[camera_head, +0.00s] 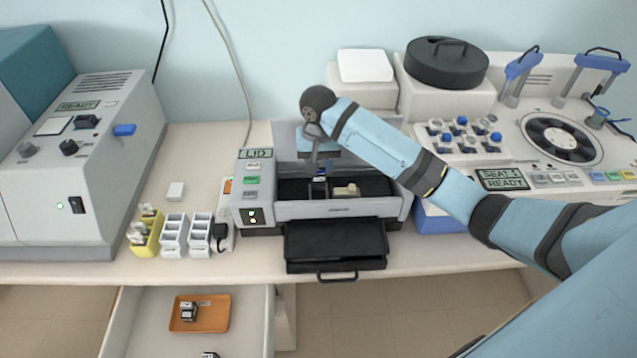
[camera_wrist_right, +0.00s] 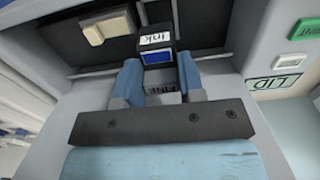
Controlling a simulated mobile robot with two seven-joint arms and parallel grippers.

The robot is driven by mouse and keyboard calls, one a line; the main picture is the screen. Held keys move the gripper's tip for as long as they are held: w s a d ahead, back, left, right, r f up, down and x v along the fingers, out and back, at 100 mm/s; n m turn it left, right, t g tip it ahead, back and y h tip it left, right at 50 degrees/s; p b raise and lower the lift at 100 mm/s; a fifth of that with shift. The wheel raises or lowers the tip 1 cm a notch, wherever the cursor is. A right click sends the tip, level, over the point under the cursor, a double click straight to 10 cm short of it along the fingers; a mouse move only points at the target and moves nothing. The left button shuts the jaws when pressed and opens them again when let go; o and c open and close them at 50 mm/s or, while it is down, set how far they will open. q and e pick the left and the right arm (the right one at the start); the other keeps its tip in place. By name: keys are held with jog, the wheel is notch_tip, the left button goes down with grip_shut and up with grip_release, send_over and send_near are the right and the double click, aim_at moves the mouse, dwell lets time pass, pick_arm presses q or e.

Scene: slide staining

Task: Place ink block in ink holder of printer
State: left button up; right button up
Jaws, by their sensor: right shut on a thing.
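The printer (camera_head: 345,209) is the grey machine with a LID display at the middle of the bench, its upper bay open. My right gripper (camera_head: 319,172) reaches down into this bay. In the right wrist view, my right gripper (camera_wrist_right: 158,74) has its blue fingers either side of the ink block (camera_wrist_right: 156,50), which has a white "Ink" label and a blue face. The block is at the fingertips, low in the bay by the dark slot. An INK marking (camera_wrist_right: 163,88) shows between the fingers. Whether the block is fully seated in the holder I cannot tell. My left gripper is out of view.
A cream block (camera_head: 347,190) sits in the bay right of the gripper. A black tray (camera_head: 335,245) projects from the printer's front. Below, an open drawer holds an orange tray (camera_head: 213,318) with a small block (camera_head: 188,312). Slide racks (camera_head: 173,236) stand left of the printer.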

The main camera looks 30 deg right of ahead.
aim_at(319, 184)
notch_tip(319, 184, down, 2)
jog(key=shift+f, duration=0.2)
notch_tip(319, 184, down, 4)
jog(key=shift+f+p, duration=0.1)
jog(key=shift+p, duration=0.3)
jog(key=shift+f, duration=0.25)
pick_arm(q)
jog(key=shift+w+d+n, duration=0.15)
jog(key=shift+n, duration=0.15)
pick_arm(e)
jog(key=shift+f, duration=0.1)
jog(key=o, duration=0.5)
jog(key=shift+f, duration=0.1)
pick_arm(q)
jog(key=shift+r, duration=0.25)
pick_arm(e)
jog(key=shift+o, duration=0.7)
